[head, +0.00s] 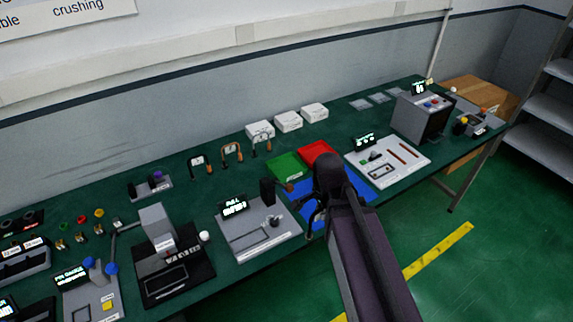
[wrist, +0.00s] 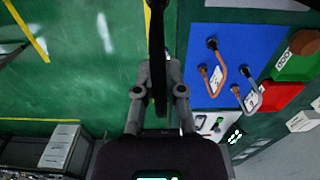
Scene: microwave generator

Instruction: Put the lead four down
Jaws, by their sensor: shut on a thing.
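My gripper (wrist: 160,78) is shut on a thin dark lead (wrist: 157,40), seen almost edge-on in the wrist view, so its label cannot be read. In the head view my wrist and arm hide most of the gripper, over the front part of the blue mat (head: 300,188). In the wrist view the blue mat (wrist: 235,45) lies to the right of the gripper. Two leads with white labels, one orange (wrist: 216,78) and one greyish (wrist: 251,99), show over it. Three labelled leads (head: 231,151) stand at the back of the bench in the head view.
A green tray (head: 287,166) and a red tray (head: 318,150) sit behind the blue mat. A grey panel with a display (head: 235,240) stands left of it, and a white panel (head: 410,165) right. White boxes (head: 288,120) line the back. Open floor (head: 480,270) lies in front.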

